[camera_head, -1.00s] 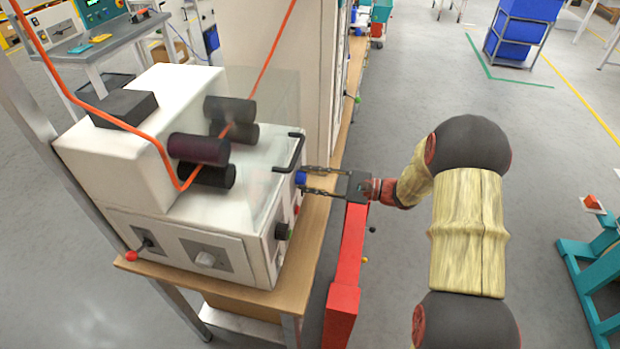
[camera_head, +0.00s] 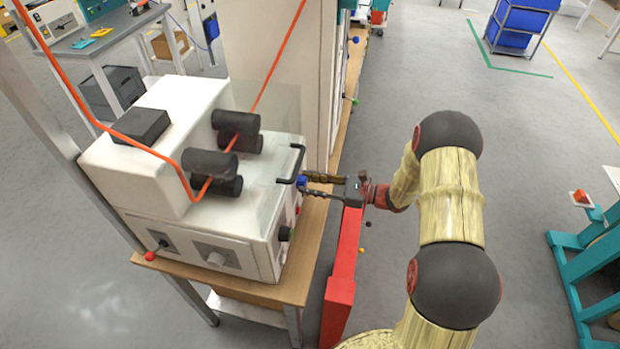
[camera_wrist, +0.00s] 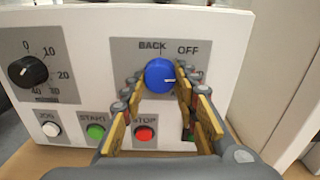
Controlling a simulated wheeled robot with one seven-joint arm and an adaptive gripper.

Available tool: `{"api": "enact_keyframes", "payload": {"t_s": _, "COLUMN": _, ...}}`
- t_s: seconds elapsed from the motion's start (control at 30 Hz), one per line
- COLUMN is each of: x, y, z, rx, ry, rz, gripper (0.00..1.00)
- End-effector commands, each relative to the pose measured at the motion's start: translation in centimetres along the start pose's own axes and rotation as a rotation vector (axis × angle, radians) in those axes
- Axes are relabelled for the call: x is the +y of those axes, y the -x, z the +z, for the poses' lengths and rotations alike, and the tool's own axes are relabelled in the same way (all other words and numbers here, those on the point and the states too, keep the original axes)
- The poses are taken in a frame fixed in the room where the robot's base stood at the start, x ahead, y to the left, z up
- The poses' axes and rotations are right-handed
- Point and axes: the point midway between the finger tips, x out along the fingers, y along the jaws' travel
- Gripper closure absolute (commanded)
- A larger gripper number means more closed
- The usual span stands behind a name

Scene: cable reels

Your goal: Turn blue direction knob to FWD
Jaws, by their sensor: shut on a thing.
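The blue direction knob (camera_wrist: 158,72) sits on a grey plate on the machine's white front panel. BACK and OFF are printed above it, and other lettering below right is mostly hidden by a finger. My gripper (camera_wrist: 161,80) is shut on the knob, one finger at each side. In the head view the blue knob (camera_head: 302,181) shows as a small spot at the tips of my gripper (camera_head: 306,184), which reaches in from the right.
A black dial (camera_wrist: 28,72), a white JOG button (camera_wrist: 51,130), a green START button (camera_wrist: 96,131) and a red STOP button (camera_wrist: 144,133) are on the same panel. A black handle (camera_head: 294,167) stands just above the knob. A red beam (camera_head: 344,265) lies below my gripper.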

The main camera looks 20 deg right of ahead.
Motion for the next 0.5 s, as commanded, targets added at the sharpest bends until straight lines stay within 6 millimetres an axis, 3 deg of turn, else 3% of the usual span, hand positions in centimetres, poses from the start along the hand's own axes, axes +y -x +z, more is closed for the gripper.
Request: {"api": "enact_keyframes", "payload": {"t_s": 0.5, "x": 0.03, "y": 0.02, "z": -0.11, "rx": 0.001, "ry": -0.080, "rz": 0.000, "gripper": 0.95}}
